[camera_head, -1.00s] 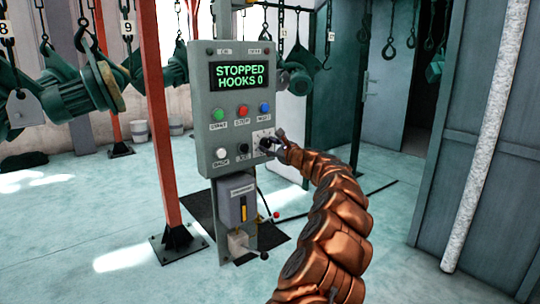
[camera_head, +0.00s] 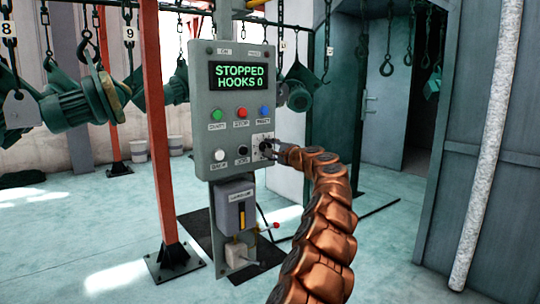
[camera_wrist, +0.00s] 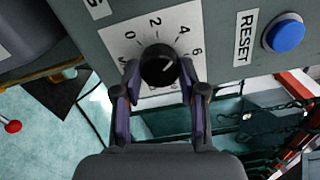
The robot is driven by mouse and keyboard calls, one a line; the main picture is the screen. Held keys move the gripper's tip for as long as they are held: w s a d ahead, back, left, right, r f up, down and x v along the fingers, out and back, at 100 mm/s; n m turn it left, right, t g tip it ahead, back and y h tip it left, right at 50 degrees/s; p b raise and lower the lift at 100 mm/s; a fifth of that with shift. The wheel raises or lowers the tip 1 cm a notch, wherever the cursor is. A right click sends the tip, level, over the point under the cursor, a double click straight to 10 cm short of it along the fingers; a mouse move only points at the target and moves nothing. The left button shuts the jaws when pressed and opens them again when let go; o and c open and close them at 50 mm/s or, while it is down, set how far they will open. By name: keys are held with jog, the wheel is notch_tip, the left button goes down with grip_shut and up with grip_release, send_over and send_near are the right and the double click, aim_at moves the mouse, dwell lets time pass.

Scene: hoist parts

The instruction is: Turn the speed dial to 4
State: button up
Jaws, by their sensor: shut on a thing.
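The speed dial is a black round knob (camera_wrist: 159,66) on a white plate printed 0, 2, 4 and 6. A pale mark on the knob points to the upper right, roughly towards 4 and 6; I cannot tell exactly which. In the head view the dial (camera_head: 265,145) sits at the lower right of the grey control panel (camera_head: 204,130). My gripper (camera_wrist: 158,78) has one finger on each side of the knob and is shut on it. In the head view my gripper (camera_head: 276,151) partly covers the dial plate.
A blue RESET button (camera_wrist: 284,34) is beside the dial plate. The panel display (camera_head: 239,76) reads STOPPED, HOOKS 0. Green, red, white and black buttons are close by. A red post (camera_head: 158,120) stands left of the panel; hooks and chains hang behind.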

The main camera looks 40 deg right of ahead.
jog(key=shift+n, duration=0.3)
dwell(0.4)
jog(key=o, duration=1.1)
jog(key=shift+o, duration=0.2)
jog(key=shift+s, duration=0.1)
jog(key=s, duration=1.1)
jog(key=shift+s, duration=0.35)
